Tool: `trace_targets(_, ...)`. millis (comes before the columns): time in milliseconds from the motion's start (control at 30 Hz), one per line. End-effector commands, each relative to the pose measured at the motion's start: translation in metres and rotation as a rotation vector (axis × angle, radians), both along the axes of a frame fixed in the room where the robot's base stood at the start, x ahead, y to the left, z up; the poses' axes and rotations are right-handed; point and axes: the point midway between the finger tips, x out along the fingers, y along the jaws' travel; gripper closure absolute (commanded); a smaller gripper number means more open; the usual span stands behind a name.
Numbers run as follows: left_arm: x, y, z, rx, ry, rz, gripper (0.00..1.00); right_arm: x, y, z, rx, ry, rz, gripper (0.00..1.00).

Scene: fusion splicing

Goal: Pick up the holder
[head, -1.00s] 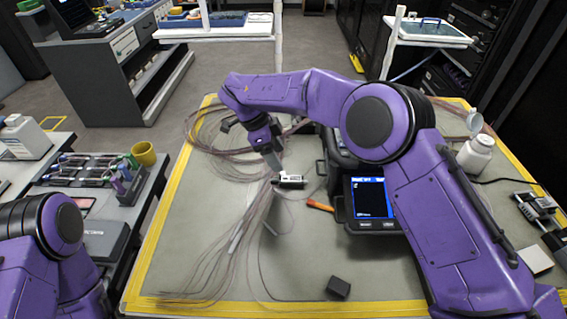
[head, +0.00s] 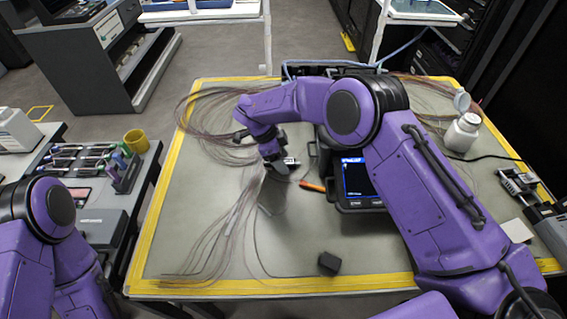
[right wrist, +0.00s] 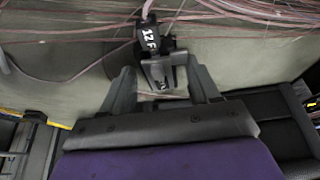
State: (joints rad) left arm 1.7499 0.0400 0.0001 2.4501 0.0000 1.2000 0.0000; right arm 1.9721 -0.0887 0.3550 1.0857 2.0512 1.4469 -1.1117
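The holder is a small black block with a white "12F" label, lying on the grey work mat among thin fibres. It shows in the right wrist view (right wrist: 158,62) just ahead of and between my fingers, and as a small black and white piece beside my gripper in the head view (head: 291,161). My right gripper (head: 278,170) is low over the mat at the holder, partly hiding it. In the right wrist view (right wrist: 162,84) its two fingers are spread, with visible gaps on both sides of the holder. My left gripper is out of view; only its arm shows at the left.
A black splicer (head: 361,183) with a lit screen stands close right of the holder. An orange pen-like item (head: 312,186) lies between them. Loose fibres (head: 205,235) spread left. A small black block (head: 329,263) lies in front. A white bottle (head: 462,132) stands at right.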

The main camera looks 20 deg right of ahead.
Motion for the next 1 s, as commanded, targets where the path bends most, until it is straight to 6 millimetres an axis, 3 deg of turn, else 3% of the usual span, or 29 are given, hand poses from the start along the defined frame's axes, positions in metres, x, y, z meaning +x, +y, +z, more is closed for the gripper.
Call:
trace_targets(33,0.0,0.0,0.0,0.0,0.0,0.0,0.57,0.0,0.0,0.0,0.0,0.0,0.0,0.58)
trace_targets(133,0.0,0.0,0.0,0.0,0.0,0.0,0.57,0.0,0.0,0.0,0.0,0.0,0.0,0.91)
trace_targets(167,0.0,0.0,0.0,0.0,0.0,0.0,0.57,0.0,0.0,0.0,0.0,0.0,0.0,0.96)
trace_targets(567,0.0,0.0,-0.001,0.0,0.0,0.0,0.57,0.001,0.0,0.008,0.0,-0.002,0.0,0.96)
trace_targets(800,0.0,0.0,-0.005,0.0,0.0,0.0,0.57,-0.001,0.001,0.034,0.0,-0.002,0.0,0.96)
trace_targets(1000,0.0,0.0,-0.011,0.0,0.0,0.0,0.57,-0.024,0.009,0.062,0.001,-0.003,0.0,0.96)
